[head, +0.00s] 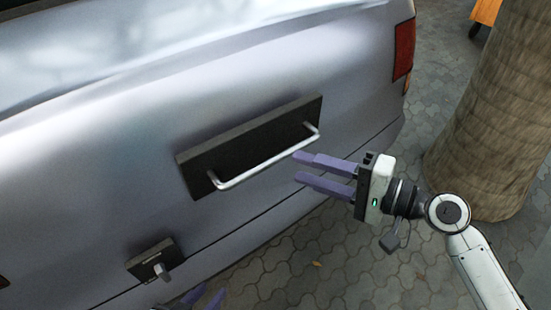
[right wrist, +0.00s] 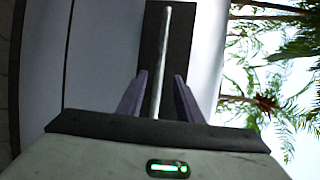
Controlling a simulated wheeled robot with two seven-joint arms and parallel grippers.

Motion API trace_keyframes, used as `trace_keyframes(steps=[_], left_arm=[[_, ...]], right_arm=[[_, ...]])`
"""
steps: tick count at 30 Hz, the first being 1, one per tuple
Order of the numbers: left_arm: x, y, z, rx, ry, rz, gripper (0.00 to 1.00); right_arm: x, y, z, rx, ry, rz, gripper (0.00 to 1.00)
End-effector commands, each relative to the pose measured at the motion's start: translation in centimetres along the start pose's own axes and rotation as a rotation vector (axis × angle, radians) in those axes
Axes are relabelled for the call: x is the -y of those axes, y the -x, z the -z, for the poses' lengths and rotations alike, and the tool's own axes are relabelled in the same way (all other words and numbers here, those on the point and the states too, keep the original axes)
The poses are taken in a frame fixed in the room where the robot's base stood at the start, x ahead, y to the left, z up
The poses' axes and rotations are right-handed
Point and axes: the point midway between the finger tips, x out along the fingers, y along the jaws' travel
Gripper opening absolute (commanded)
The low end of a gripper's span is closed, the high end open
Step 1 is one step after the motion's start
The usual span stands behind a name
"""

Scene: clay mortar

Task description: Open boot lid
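The boot lid (head: 120,120) is the silver rear panel of a car, and it looks closed. A metal bar handle (head: 262,164) sits on a dark plate on it; the bar also shows in the right wrist view (right wrist: 162,60). My right gripper (head: 298,167) is open, with its purple fingertips close to the bar's right half. In the right wrist view the bar lies in line between the two fingers, with a gap on each side. My left gripper (head: 209,292) shows only purple fingertips, apart, at the bottom edge; the rest is out of frame.
A small dark plate with a metal latch or knob (head: 160,270) is on the car at lower left. A red tail light (head: 404,48) is at the car's right corner. A thick tree trunk (head: 495,110) stands at right. Paved ground (head: 340,265) is clear below the car.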

Motion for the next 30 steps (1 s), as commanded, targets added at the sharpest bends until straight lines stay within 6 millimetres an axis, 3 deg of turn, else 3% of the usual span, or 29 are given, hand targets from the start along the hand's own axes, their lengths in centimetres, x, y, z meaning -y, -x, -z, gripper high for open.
trace_keyframes(steps=[6,12,24,30], left_arm=[[0.0,0.1,-0.2,0.005,-0.001,0.000,0.31],[0.0,-0.1,-0.5,0.011,-0.001,0.001,0.31],[0.1,-0.3,-0.1,0.004,-0.003,0.002,0.31],[0.1,-0.2,0.1,0.000,-0.003,0.002,0.31]], right_arm=[[0.1,-4.3,0.0,0.000,-0.001,0.003,0.33],[0.0,-6.9,0.0,-0.001,0.000,0.001,0.33],[-0.1,-7.8,0.0,-0.002,0.002,0.000,0.33],[-0.1,-7.8,0.0,-0.002,0.002,-0.001,0.01]])
